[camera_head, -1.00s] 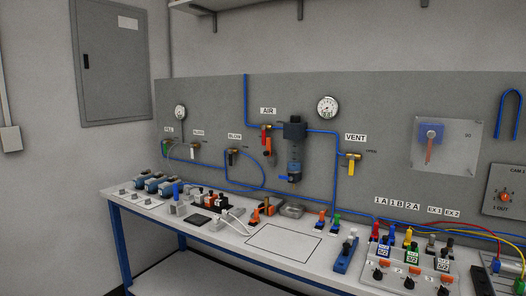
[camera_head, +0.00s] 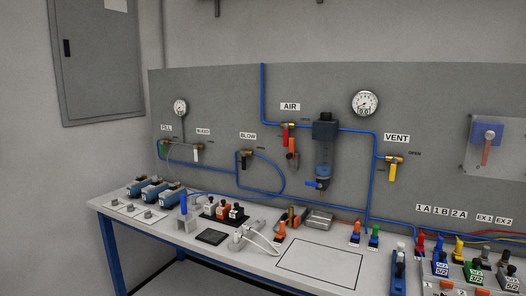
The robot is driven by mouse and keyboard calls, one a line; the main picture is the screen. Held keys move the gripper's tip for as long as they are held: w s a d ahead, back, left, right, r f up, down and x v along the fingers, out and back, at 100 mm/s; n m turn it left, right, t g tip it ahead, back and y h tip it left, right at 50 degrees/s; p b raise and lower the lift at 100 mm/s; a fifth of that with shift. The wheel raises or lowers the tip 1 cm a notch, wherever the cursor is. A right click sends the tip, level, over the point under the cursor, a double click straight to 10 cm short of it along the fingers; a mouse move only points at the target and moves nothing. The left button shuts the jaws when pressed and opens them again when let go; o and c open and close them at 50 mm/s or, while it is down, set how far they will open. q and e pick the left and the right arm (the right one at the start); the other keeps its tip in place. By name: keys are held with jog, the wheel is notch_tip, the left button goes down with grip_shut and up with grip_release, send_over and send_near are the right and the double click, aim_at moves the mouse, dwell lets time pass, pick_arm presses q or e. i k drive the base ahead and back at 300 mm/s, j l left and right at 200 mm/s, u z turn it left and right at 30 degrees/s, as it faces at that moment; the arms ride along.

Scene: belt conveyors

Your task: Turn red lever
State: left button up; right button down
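A red lever (camera_head: 286,136) hangs down from a brass valve under the AIR label (camera_head: 290,106) on the grey back panel. An orange-red handle (camera_head: 293,160) hangs just below and to its right. Another red-orange lever (camera_head: 486,150) points down from a blue box (camera_head: 487,132) on a pale plate at the right of the panel. Neither of my grippers shows in the head view.
A workbench (camera_head: 225,262) stands below the panel, with switches, blue blocks (camera_head: 155,192) and colored valves on it. A yellow lever (camera_head: 393,171) hangs under VENT. An outlined area (camera_head: 320,263) on the bench is empty.

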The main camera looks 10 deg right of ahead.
aim_at(286, 126)
jog(key=i+j+u, duration=0.15)
jog(key=i+j, duration=0.75)
